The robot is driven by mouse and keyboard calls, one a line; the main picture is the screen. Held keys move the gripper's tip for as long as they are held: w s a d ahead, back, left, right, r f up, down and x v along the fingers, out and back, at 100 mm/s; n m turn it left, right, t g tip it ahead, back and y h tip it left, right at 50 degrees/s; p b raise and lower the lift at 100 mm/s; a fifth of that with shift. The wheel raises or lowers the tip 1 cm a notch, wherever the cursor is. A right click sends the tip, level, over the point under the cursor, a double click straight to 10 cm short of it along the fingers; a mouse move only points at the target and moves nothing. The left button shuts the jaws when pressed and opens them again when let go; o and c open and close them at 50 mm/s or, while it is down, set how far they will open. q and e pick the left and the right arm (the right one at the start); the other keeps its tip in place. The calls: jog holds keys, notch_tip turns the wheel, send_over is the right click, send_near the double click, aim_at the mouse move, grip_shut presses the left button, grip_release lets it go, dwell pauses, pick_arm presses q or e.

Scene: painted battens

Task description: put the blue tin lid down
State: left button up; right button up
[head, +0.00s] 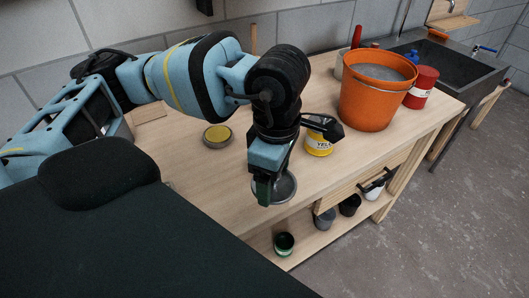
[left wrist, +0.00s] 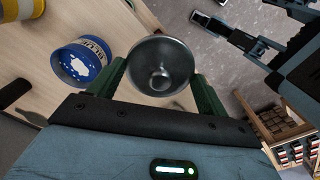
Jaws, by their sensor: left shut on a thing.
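My left gripper (head: 265,190) hangs at the front edge of the workbench and is shut on a round grey metal lid (head: 284,190). In the left wrist view the lid (left wrist: 160,65) sits between the two green fingers, with its grey, shiny side facing the camera. An open blue tin (left wrist: 83,62) with a white label stands on the bench beside the lid, apart from it. The blue tin is not seen in the head view, where my arm may cover it. My right gripper (left wrist: 240,38) shows only partly in the left wrist view; its jaw state is unclear.
On the workbench (head: 220,180) stand a yellow tin (head: 319,146), an orange bucket (head: 368,105) and a red tin (head: 422,90). A round yellow-topped piece (head: 217,135) lies left of my gripper. Several tins stand on the lower shelf. The bench's left front is mostly clear.

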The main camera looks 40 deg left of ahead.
pick_arm(q)
jog(key=m, duration=0.1)
jog(key=f+m, duration=0.1)
jog(key=m, duration=0.1)
jog(key=f+m, duration=0.1)
jog(key=m, duration=0.1)
jog(key=shift+w, duration=0.4)
jog(key=m, duration=0.1)
jog(key=f+m, duration=0.1)
jog(key=m, duration=0.1)
jog(key=f+m, duration=0.1)
jog(key=m, duration=0.1)
jog(key=shift+w+a+f, duration=0.1)
jog(key=shift+w+a, duration=0.1)
jog(key=shift+w, duration=0.1)
jog(key=f+m, duration=0.1)
jog(key=m, duration=0.2)
jog(key=f+m, duration=0.1)
jog(key=m, duration=0.3)
jog(key=w+f+m, duration=0.1)
jog(key=f+m, duration=0.1)
jog(key=m, duration=0.1)
jog(key=shift+a+m, duration=0.3)
jog(key=shift+s+a, duration=0.1)
